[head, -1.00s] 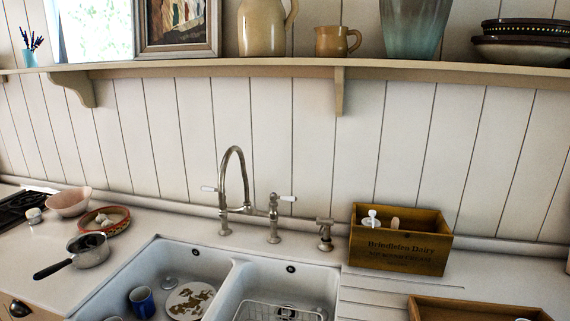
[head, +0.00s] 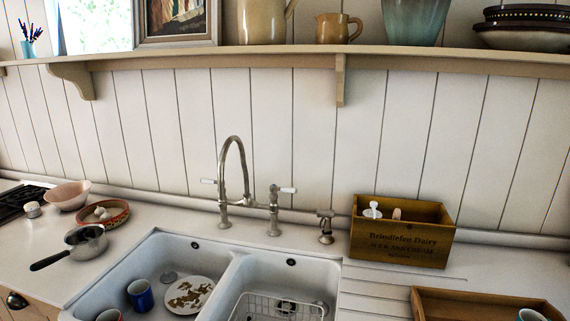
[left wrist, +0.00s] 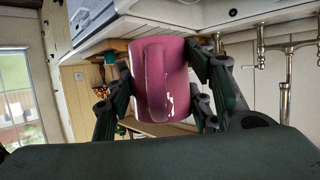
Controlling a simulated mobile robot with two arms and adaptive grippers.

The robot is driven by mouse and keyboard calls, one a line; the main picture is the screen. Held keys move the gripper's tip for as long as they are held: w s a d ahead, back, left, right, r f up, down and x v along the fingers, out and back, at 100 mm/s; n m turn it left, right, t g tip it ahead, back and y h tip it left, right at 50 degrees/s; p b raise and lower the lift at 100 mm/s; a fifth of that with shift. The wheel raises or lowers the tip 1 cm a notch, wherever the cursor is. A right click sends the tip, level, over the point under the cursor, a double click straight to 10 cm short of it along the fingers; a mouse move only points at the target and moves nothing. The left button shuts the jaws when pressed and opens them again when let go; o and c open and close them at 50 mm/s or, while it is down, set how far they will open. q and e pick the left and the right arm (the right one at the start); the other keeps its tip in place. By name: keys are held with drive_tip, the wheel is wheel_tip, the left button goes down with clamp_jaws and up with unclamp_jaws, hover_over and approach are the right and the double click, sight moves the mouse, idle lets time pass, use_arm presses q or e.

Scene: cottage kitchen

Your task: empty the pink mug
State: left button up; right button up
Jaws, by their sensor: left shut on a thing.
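The pink mug (left wrist: 160,80) is in the left wrist view, with its handle side towards the camera. My left gripper (left wrist: 163,75) is shut on it, with a dark finger at either side. The inside of the mug is turned out of sight, so I cannot tell what it holds. Neither the pink mug nor either gripper shows in the head view. The double white sink (head: 232,270) is at the bottom of the head view.
The left basin holds a blue mug (head: 140,295) and a stained plate (head: 190,294). A wire rack (head: 262,303) is in the right basin. A tap (head: 224,185) rises behind. A wooden crate (head: 400,248) and a tray (head: 455,297) stand right; a saucepan (head: 86,240) stands left.

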drive_tip(key=shift+s+d+f, duration=0.1)
drive_tip(key=shift+s+f, duration=0.15)
drive_tip(key=shift+s, duration=0.25)
